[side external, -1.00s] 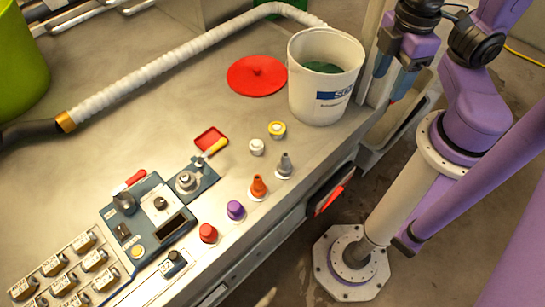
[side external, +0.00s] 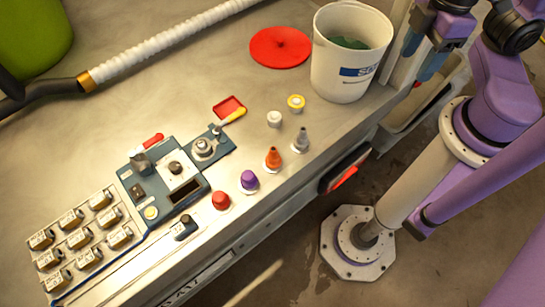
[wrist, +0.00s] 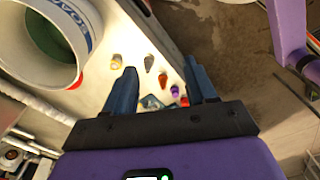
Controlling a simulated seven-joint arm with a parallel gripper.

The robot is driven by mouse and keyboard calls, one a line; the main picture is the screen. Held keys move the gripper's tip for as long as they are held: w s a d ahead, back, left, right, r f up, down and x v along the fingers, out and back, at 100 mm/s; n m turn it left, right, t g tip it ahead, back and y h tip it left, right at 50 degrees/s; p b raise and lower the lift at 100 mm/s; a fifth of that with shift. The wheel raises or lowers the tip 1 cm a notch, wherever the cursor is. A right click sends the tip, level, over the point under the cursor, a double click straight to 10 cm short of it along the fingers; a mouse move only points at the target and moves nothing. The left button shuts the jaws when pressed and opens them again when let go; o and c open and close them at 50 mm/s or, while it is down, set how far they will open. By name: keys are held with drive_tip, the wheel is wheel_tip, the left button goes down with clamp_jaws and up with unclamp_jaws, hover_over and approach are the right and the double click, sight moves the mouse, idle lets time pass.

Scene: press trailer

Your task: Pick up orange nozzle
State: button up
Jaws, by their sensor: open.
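The orange nozzle (side external: 273,158) stands upright on a pale round base on the metal bench top, between a grey nozzle (side external: 301,140) and a purple knob (side external: 249,180). In the wrist view the orange nozzle (wrist: 162,80) appears small between my fingers, beyond their tips. My gripper (side external: 418,66) is at the upper right, beside the white bucket and well away from the nozzle. In the wrist view my gripper (wrist: 163,80) has its two blue fingers apart with nothing held between them.
A red button (side external: 221,200), white cap (side external: 274,118) and yellow-ringed cap (side external: 296,102) are near the nozzle. A control panel (side external: 165,185) lies left. The bench's middle is largely clear.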

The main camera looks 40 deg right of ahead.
idle(0.3)
drive_tip(key=shift+o, duration=0.5)
